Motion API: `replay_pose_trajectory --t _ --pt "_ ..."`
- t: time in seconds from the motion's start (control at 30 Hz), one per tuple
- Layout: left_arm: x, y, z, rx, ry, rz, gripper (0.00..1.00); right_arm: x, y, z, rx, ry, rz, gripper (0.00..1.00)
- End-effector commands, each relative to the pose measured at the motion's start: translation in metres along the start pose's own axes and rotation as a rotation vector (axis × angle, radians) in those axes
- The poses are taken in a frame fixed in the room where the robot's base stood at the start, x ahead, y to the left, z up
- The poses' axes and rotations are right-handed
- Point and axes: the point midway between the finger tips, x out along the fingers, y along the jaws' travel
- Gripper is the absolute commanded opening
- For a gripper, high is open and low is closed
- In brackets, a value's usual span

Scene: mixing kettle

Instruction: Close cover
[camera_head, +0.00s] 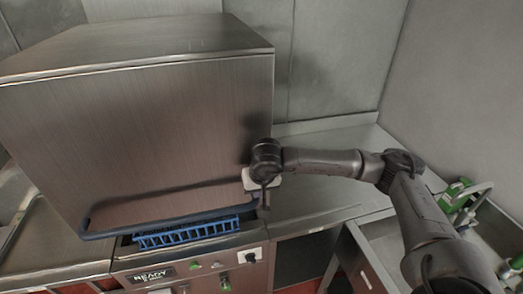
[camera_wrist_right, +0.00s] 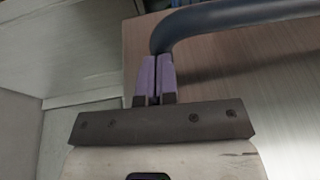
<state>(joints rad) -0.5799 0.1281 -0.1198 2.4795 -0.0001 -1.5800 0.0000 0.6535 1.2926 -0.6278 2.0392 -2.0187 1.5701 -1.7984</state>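The cover (camera_head: 150,130) is a large brushed-steel box hood. Its front lower edge stands a little above the machine base, with a blue rack showing in the gap. A dark blue bar handle (camera_head: 170,205) runs along the front and up the right side; it also shows in the right wrist view (camera_wrist_right: 230,17). My right gripper (camera_head: 265,200) is at the right side of the cover, by the handle. In the wrist view its purple fingers are together, tips at the handle's bend. Whether they touch it I cannot tell. My left gripper is out of view.
The blue rack (camera_head: 190,234) sits under the cover. Walls stand close behind.

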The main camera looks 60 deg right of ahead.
Motion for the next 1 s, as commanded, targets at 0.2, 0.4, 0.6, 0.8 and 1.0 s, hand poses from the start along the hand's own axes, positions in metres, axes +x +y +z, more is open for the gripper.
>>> replay_pose_trajectory --t 0.2,0.4,0.6,0.8,1.0 --pt "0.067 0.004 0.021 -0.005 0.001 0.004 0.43 0.078 0.007 0.024 0.001 -0.003 0.004 0.00" --pt "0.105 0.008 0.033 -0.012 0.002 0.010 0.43 0.126 0.011 0.038 0.001 -0.002 0.003 0.00" --pt "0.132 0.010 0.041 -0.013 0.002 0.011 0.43 0.162 0.013 0.049 0.001 -0.003 0.003 0.00" --pt "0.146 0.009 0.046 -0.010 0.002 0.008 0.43 0.181 0.015 0.055 0.001 -0.001 0.002 0.00" --pt "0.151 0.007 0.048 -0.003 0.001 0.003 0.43 0.188 0.015 0.057 0.001 -0.001 0.001 0.00"
